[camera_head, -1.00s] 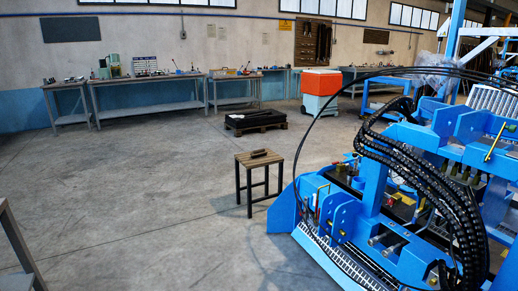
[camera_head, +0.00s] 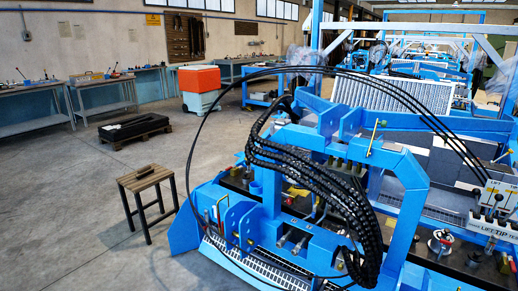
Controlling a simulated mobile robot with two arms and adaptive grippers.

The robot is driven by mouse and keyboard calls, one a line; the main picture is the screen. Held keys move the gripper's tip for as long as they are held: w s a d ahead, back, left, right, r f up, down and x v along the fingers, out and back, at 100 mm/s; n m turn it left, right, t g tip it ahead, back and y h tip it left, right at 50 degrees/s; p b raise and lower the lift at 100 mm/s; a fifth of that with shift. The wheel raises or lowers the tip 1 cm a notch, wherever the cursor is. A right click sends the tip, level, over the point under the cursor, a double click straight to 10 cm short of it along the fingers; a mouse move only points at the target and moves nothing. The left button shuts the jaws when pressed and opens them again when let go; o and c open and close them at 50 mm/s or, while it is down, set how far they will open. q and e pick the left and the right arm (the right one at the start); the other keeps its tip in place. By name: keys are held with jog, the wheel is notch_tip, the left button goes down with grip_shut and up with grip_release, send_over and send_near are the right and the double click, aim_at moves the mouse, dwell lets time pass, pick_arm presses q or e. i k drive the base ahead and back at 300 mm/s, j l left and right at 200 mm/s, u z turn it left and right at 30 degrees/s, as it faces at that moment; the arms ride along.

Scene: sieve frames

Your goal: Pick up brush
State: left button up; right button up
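A small dark brush (camera_head: 145,171) appears to lie on top of a wooden-topped stool (camera_head: 133,182) with dark legs, left of the middle in the head view. It is too small to make out its bristles. The stool stands on the concrete floor beside the blue machine. Neither of my grippers shows in the head view.
A large blue machine (camera_head: 240,224) with black hoses fills the middle and right. A black block on a pallet (camera_head: 134,129) and an orange and white bin (camera_head: 200,88) stand farther back. Workbenches (camera_head: 35,121) line the wall. The floor (camera_head: 60,220) at left is open.

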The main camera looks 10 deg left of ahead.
aim_at(145, 172)
jog(key=i+j, duration=0.25)
jog(key=j, duration=0.15)
jog(key=i+j, duration=0.25)
jog(key=j, duration=0.2)
jog(key=i+j, duration=0.55)
jog(key=j, duration=0.3)
jog(key=i+j+z, duration=0.1)
jog(key=i+j, duration=0.15)
jog(key=j, duration=0.15)
